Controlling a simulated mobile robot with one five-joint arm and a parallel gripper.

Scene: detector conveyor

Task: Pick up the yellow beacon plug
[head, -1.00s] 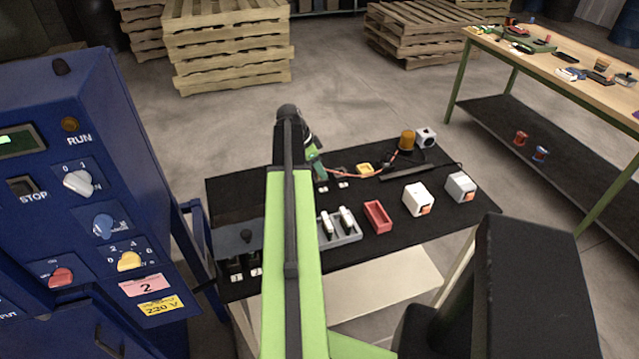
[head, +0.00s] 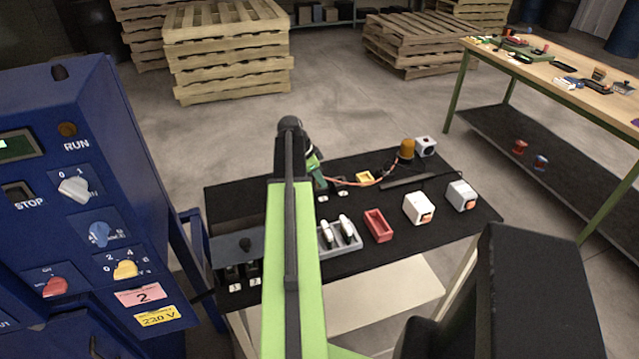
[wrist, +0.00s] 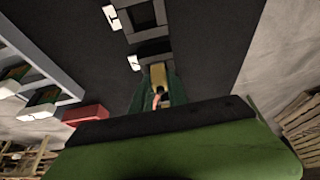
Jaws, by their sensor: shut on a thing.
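My gripper (wrist: 156,88) shows in the wrist view with its green fingers shut on the yellow beacon plug (wrist: 158,74). A pink-red cable end shows at the plug. The plug sits just below a dark socket block (wrist: 154,50); I cannot tell whether it touches the block or the black mat. In the head view my arm hides the plug and most of my gripper. The red cable (head: 345,181) runs from near my gripper toward the amber beacon (head: 407,149) at the mat's back right.
A blue control panel (head: 95,130) stands close on the left.

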